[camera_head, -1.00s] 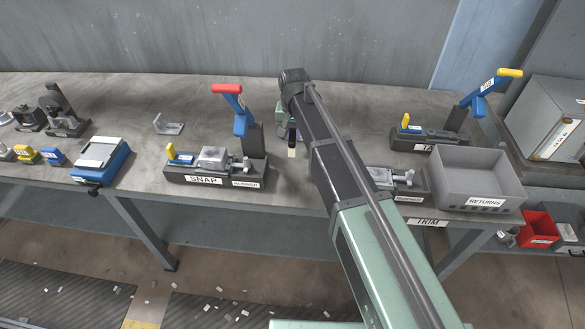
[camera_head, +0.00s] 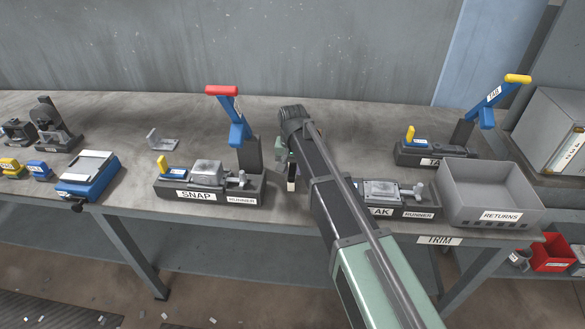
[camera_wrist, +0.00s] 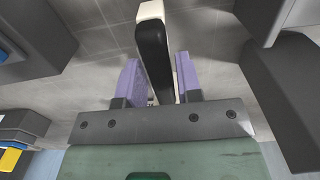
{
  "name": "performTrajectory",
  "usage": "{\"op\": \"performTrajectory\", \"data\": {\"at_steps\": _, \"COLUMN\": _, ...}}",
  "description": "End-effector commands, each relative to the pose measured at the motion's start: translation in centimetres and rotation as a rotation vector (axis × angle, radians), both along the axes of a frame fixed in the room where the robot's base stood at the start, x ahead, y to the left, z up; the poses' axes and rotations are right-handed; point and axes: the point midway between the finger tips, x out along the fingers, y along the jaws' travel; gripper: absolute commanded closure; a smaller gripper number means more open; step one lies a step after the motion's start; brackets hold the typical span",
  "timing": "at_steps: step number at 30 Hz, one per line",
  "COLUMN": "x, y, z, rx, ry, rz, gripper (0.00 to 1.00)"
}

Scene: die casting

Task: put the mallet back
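The mallet (camera_wrist: 153,50), a black bar with a white end, lies between the two purple fingers of my gripper (camera_wrist: 161,75) in the wrist view. The fingers appear closed on it, one on each side. In the head view a small part of the mallet (camera_head: 291,185) shows beside my arm, with its pale end low, over the bench between the SNAP fixture and the AK fixture. Most of my gripper is hidden behind my arm there. I cannot tell whether the mallet touches the bench.
The SNAP fixture (camera_head: 210,190) with a red-handled lever stands left of my arm. The AK fixture (camera_head: 390,202) and the grey RETURNS bin (camera_head: 490,200) are to the right. A yellow-handled lever (camera_head: 490,95) rises behind the bin. Bench space (camera_head: 340,125) behind is clear.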

Motion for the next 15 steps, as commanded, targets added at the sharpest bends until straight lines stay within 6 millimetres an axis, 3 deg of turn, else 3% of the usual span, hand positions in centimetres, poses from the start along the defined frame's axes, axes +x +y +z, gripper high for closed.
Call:
{"op": "performTrajectory", "data": {"at_steps": 3, "x": 0.0, "y": 0.0, "z": 0.0, "rx": 0.0, "ry": 0.0, "rz": 0.0, "gripper": 0.51}}
{"op": "performTrajectory", "data": {"at_steps": 11, "x": 0.0, "y": 0.0, "z": 0.2, "rx": 0.0, "ry": 0.0, "rz": 0.0, "gripper": 0.51}}
{"op": "performTrajectory", "data": {"at_steps": 15, "x": 0.0, "y": 0.0, "z": 1.6, "rx": 0.0, "ry": 0.0, "rz": 0.0, "gripper": 0.51}}
